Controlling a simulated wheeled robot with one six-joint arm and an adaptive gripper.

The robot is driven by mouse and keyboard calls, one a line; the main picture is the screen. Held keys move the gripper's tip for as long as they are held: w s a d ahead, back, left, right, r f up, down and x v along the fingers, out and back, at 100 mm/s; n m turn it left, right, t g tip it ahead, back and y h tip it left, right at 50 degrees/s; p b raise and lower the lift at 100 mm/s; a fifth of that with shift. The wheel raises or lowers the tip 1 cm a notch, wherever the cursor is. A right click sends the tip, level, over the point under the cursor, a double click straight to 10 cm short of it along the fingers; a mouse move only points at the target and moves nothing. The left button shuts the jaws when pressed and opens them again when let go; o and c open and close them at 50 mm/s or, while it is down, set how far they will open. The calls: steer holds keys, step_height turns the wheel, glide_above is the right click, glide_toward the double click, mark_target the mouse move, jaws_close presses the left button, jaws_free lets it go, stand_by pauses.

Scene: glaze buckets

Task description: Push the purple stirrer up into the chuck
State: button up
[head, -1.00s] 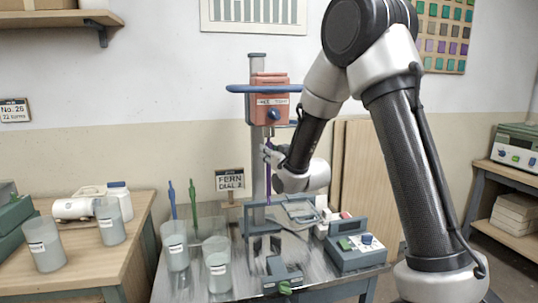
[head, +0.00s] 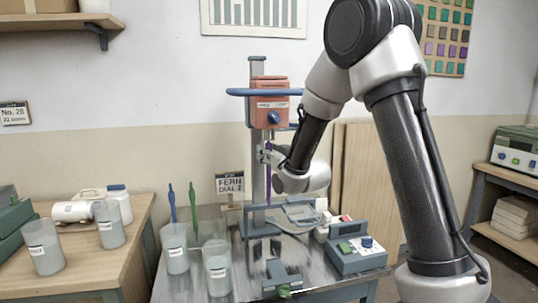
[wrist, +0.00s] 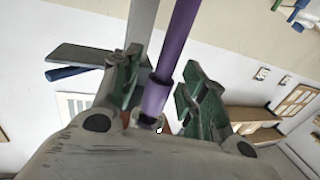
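The purple stirrer (head: 268,188) hangs upright below the orange mixer head (head: 269,106) on its stand. Its collar end (wrist: 155,97) is close to the chuck (wrist: 147,121) in the wrist view; I cannot tell how deep it sits. My gripper (head: 264,155) is at the stirrer's upper part, just below the head. In the wrist view my gripper (wrist: 160,85) has a finger on each side of the stirrer, with a visible gap at the right finger. The fingers look open around it. In the head view they partly hide the shaft.
The metal table holds grey buckets (head: 217,270), a control box (head: 357,256) and a clamp base (head: 282,278). Blue (head: 172,203) and green (head: 193,208) stirrers stand at the left. A "FERN DIAL 2" sign (head: 230,184) is behind. The mixer column (head: 258,170) is close to my gripper.

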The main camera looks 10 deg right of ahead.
steer(key=v, duration=0.7)
steer(key=s+d+f+g+h, duration=0.1)
steer(key=s+f+g, duration=0.15)
steer(key=f, duration=0.35)
steer(key=s+d+f+g+h, duration=0.1)
steer(key=f+g, duration=0.2)
steer(key=f, duration=0.3)
steer(key=s+d+f+g+h, duration=0.1)
steer(key=s+d+f+g, duration=0.2)
steer(key=s+g, duration=0.35)
steer(key=s+d+r+m, duration=0.1)
steer(key=s+d+r, duration=0.1)
steer(key=s+r, duration=0.3)
steer(key=s+d+r+m+h, duration=0.1)
steer(key=s+d+r, duration=0.2)
steer(key=s, duration=1)
steer(key=s+d+r+m+g, duration=0.1)
steer(key=s+d+r, duration=0.2)
steer(key=s+r, duration=0.3)
steer(key=s, duration=0.3)
steer(key=shift+r+h, duration=0.3)
steer(key=shift+r, duration=0.05)
steer(key=shift+c, duration=0.4)
